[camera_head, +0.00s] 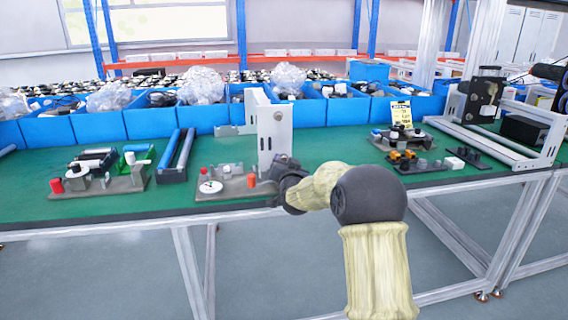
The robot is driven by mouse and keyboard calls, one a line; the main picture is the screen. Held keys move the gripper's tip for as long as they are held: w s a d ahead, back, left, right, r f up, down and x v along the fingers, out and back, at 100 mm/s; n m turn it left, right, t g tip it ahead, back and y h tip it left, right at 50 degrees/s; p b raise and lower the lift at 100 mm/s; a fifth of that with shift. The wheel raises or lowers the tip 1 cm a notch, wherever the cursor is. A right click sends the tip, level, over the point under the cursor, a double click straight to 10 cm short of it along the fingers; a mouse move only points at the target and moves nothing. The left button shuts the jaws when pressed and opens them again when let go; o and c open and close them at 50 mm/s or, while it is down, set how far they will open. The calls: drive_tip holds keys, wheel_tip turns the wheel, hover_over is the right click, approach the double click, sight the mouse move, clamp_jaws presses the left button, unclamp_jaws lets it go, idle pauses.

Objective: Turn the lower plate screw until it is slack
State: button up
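An upright pale metal plate (272,135) stands on the green workbench, left of the picture's middle. The lower plate screw does not show and may be hidden behind my gripper. The fingers are dark and small in the picture, so their opening is unclear.
A fixture (225,185) with a white disc and an orange cap lies left of my gripper. Another fixture (100,180) is farther left, near blue bars (177,155). Blue bins (150,122) line the back. Small parts (415,162) lie right; bench between is clear.

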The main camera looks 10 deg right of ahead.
idle(0.5)
clamp_jaws()
drive_tip(key=n, duration=0.5)
drive_tip(key=shift+a+b, duration=0.1)
drive_tip(key=shift+b, duration=0.2)
drive_tip(key=n, duration=0.4)
drive_tip(key=shift+n, duration=0.4)
unclamp_jaws()
